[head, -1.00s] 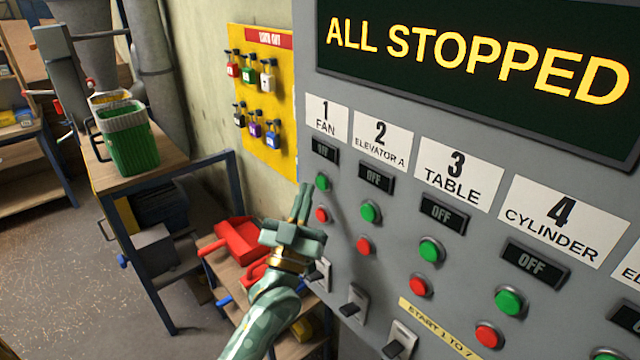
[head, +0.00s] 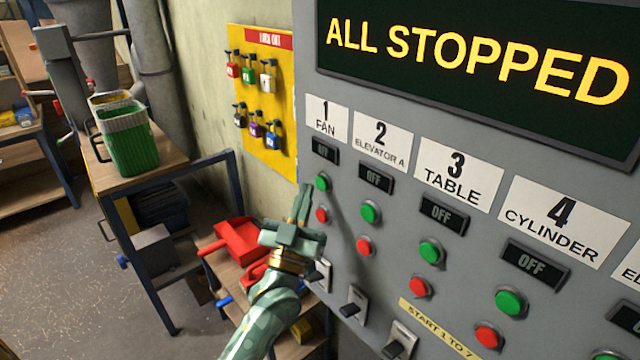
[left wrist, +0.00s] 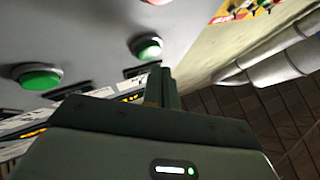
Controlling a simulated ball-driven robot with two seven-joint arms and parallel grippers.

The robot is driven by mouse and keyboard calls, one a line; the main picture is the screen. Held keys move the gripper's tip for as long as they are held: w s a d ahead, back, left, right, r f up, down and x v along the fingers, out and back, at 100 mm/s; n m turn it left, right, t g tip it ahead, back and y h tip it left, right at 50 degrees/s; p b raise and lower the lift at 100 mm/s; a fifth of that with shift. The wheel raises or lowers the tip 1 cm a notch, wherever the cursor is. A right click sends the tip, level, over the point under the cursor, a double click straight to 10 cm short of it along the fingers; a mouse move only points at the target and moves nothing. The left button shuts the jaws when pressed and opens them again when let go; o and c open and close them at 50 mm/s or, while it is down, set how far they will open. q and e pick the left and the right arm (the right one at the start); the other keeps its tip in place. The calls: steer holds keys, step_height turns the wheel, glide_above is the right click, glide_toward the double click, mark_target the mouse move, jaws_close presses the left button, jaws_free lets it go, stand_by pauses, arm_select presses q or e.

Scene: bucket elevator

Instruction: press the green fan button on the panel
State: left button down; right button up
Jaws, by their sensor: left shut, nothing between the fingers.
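The grey panel (head: 460,115) fills the right of the head view. Its green fan button (head: 322,182) sits below the "1 FAN" label (head: 327,118) and above a red button (head: 321,215). The tag under the label reads OFF. My left gripper (head: 305,188) is shut and empty, its tips just left of the fan button in the head view. In the left wrist view the fan button (left wrist: 147,47) is just beyond the fingertips (left wrist: 160,78); I cannot tell whether they touch. My right gripper is not in view.
The display (head: 480,55) reads ALL STOPPED. The second green button (head: 370,212) is to the right of the fan pair. A yellow lockout board (head: 285,150) hangs on the wall to the left. Switches (head: 352,306) stick out below.

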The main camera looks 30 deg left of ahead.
arm_select(q)
steer(key=shift+w, duration=0.1)
stand_by(0.7)
steer(key=shift+w+d, duration=0.2)
steer(key=shift+w, duration=0.1)
steer(key=shift+w+d, duration=0.2)
steer(key=shift+w, duration=0.25)
stand_by(0.7)
steer(key=shift+s, duration=0.15)
steer(key=shift+s+a+p, duration=0.35)
steer(key=shift+s+p, duration=0.15)
steer(key=shift+s, duration=0.2)
steer(key=shift+s+a+p, duration=0.3)
steer(key=shift+s+p, duration=0.05)
steer(key=shift+s, duration=0.4)
steer(key=shift+s+a+p, duration=0.35)
steer(key=shift+s, duration=0.45)
steer(key=shift+s+a+p, duration=0.3)
steer(key=shift+s+p, duration=0.05)
steer(key=shift+s, duration=0.4)
